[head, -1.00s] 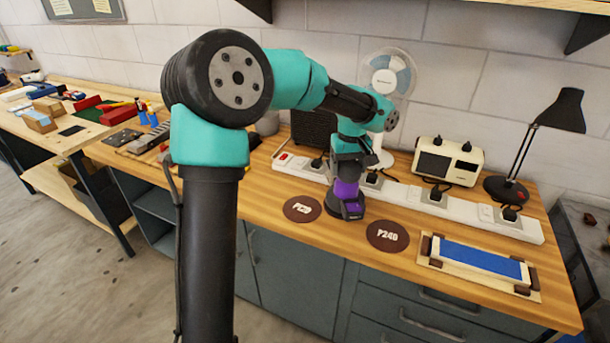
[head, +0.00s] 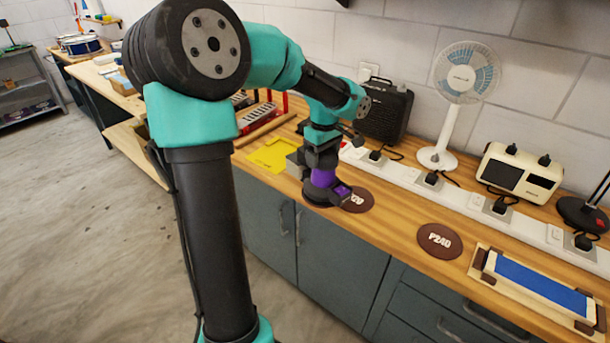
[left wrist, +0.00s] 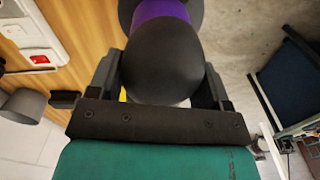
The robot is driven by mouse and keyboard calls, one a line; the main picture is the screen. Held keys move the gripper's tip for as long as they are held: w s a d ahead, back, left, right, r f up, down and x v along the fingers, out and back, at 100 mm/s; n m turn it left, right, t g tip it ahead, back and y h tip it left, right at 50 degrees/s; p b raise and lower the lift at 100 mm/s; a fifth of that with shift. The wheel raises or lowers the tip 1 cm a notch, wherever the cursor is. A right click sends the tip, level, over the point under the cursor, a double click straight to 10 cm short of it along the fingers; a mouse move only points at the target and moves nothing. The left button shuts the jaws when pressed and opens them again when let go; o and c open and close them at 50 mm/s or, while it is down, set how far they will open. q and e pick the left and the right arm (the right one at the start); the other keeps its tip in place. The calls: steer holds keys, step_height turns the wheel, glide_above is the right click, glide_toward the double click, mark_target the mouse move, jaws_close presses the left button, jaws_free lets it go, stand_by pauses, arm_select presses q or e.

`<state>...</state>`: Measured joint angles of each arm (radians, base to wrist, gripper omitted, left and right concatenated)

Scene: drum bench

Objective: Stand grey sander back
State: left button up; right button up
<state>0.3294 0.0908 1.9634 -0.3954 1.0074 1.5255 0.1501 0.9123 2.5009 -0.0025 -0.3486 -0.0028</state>
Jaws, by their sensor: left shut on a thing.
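A dark grey sander with a purple band (head: 322,180) is upright in my left gripper (head: 320,158), near the bench's front edge. Its round base is at the left side of a brown disc (head: 358,200) and partly covers it in the head view. I cannot tell whether the base touches the bench. In the left wrist view the sander's rounded dark top (left wrist: 165,65) sits between the two fingers of my left gripper (left wrist: 165,85), which are shut on it. My right gripper is not in view.
A yellow sheet (head: 268,155) lies left of the sander, with a small grey block (head: 295,163) close beside it. A P240 disc (head: 440,241) and a blue-topped tray (head: 540,285) lie to the right. A white power strip (head: 405,178), a fan (head: 440,150) and a black speaker (head: 384,112) stand behind.

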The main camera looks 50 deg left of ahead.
arm_select(q)
steer(key=s, duration=0.1)
steer(key=s+a+n, duration=0.2)
steer(key=s, duration=0.1)
steer(key=shift+s+a, duration=0.1)
steer(key=shift+a, duration=0.15)
steer(key=w+a+f, duration=0.1)
steer(key=w+a, duration=0.7)
steer(key=a, duration=0.4)
steer(key=shift+w+a, duration=0.3)
steer(key=shift+w, duration=0.1)
steer(key=shift+f, duration=0.1)
steer(key=shift+w+a+f, duration=0.1)
steer(key=shift+a+f, duration=0.05)
steer(key=shift+f, duration=0.75)
steer(key=shift+w+a+f, duration=0.1)
steer(key=shift+f, duration=0.95)
steer(key=shift+f, duration=0.25)
